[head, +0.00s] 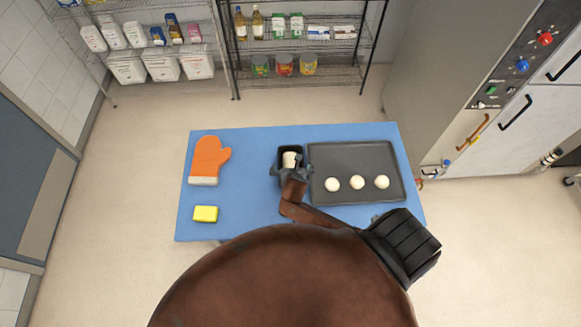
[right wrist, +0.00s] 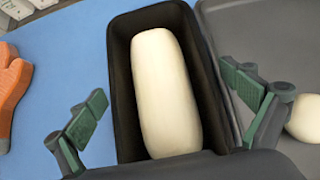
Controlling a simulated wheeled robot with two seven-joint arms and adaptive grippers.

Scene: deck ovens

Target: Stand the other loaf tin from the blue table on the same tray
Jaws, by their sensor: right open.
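A dark loaf tin (head: 281,161) with a long pale piece of dough (head: 289,158) in it stands on the blue table (head: 250,150), close beside the left edge of the dark tray (head: 355,159). My right gripper (head: 293,169) is over the tin and hides its front part. In the right wrist view the gripper is open, one green-padded finger on each side of the tin (right wrist: 123,80), with the dough (right wrist: 167,95) between them. I cannot tell whether the fingers touch the tin. My left gripper is not in view.
Three round dough balls (head: 357,182) lie in a row on the tray's front half; its back half is bare. An orange oven mitt (head: 208,158) and a yellow sponge (head: 205,214) lie at the table's left. Wire shelves (head: 300,48) stand behind, and the oven (head: 500,110) stands at the right.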

